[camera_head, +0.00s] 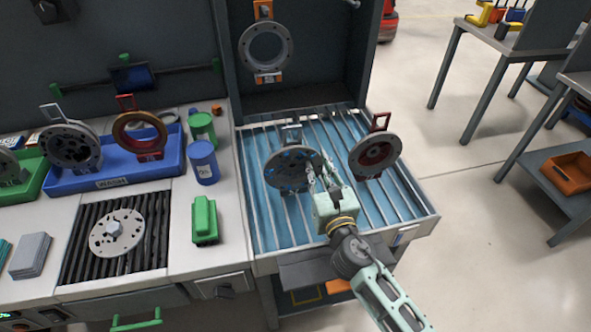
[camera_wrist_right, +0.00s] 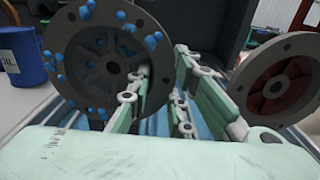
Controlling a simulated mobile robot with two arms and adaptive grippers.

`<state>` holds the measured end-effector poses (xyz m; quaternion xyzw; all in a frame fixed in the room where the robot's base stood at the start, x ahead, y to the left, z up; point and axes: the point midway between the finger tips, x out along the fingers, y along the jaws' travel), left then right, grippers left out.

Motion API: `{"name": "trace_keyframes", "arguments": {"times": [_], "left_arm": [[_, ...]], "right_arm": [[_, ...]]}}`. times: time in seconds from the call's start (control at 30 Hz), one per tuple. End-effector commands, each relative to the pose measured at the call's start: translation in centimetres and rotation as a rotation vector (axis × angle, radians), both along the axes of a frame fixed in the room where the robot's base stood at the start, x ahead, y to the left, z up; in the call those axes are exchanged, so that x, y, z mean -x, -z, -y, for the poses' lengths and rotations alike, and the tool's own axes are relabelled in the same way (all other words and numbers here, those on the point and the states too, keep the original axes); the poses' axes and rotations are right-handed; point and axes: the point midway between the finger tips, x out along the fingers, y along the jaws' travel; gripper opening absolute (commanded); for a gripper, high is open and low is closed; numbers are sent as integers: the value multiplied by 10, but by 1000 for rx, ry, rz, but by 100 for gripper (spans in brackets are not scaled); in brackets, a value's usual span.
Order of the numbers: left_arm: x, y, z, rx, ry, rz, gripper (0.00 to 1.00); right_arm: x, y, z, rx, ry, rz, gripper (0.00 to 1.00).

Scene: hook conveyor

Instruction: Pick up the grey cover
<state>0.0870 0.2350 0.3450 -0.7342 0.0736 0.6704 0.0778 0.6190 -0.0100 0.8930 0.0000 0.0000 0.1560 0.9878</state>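A grey round cover (camera_head: 291,168) dotted with blue drops stands nearly upright on the slatted blue tray, with a pale tab on top. It fills the left of the wrist view (camera_wrist_right: 85,55). My right gripper (camera_head: 326,168) is at the right edge of this cover, fingers reaching toward its rim. In the wrist view its fingers (camera_wrist_right: 165,95) are apart, with a gap between them; the left finger overlaps the cover's lower right part. I cannot tell whether it touches. My left gripper is out of view.
A second disc with a dark red centre (camera_head: 375,154) stands right of my gripper. A grey ring (camera_head: 265,48) hangs from an orange hook behind. The tray (camera_head: 262,235) has bare slats in front.

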Motion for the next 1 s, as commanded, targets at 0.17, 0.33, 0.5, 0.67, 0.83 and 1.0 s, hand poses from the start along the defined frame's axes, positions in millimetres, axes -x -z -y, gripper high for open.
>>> {"name": "trace_keyframes", "arguments": {"times": [0.17, 0.33, 0.5, 0.67, 0.83, 1.0], "left_arm": [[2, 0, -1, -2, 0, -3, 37], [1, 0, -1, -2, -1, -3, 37], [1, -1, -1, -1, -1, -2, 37], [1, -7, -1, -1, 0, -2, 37], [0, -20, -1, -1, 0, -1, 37], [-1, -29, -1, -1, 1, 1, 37]], "right_arm": [[0, 0, -1, 0, -2, 0, 0], [0, -2, -1, -3, -3, 2, 0], [0, -3, -1, -2, -2, 3, 0], [0, -14, -1, -2, -2, 4, 0], [0, -40, -1, -2, -4, 8, 0], [19, -59, 16, 2, -3, 4, 0]]}}
